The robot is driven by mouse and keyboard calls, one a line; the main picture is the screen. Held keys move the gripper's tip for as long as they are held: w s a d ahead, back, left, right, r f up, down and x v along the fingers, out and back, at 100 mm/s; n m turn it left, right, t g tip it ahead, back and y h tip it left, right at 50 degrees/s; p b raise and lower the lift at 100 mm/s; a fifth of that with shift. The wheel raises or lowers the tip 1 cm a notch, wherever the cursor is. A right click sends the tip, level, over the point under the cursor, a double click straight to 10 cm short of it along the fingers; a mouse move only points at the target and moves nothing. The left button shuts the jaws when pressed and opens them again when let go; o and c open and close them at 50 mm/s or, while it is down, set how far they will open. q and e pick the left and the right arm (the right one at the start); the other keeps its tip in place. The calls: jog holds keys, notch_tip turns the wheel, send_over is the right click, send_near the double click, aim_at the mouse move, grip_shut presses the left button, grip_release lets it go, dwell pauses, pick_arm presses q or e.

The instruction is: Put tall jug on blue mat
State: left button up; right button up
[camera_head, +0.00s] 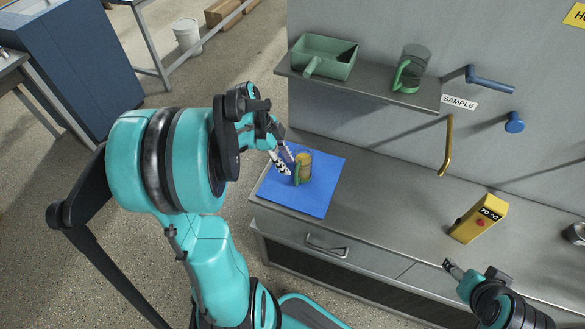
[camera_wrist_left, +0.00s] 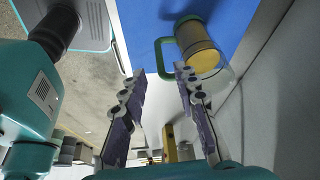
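A clear jug (camera_head: 305,166) with yellow-brown contents and a green handle stands on the blue mat (camera_head: 318,200). It also shows in the left wrist view (camera_wrist_left: 200,42). My left gripper (camera_head: 284,160) is at the jug's handle side. In the left wrist view its fingers (camera_wrist_left: 161,78) are spread apart, with the green handle just beyond the gap between their tips, and nothing is clamped. A second clear jug (camera_head: 411,68) with a green handle stands on the shelf. My right gripper (camera_head: 455,270) is low at the right, near the counter's front edge; its finger opening is unclear.
The grey shelf (camera_head: 375,88) also holds a green scoop-like tray (camera_head: 322,57). A yellow device (camera_head: 478,218) reading "70 °C" stands on the counter (camera_head: 385,222). Blue and yellow fixtures project from the wall. The counter between mat and device is clear.

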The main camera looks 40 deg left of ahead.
pick_arm(q)
jog(key=s+d+r+n+t+y, duration=0.2)
jog(key=s+d+r+n, duration=0.1)
jog(key=d+n, duration=0.3)
jog(key=s+d+r+n+t+y, duration=0.2)
jog(key=d+r+n, duration=0.3)
jog(key=d, duration=0.5)
jog(key=shift+s+d+r+n+t+p, duration=0.3)
jog(key=shift+s+n+t, duration=0.3)
jog(key=shift+n, duration=0.5)
jog(key=shift+f, duration=0.1)
jog(key=shift+f+b, duration=0.35)
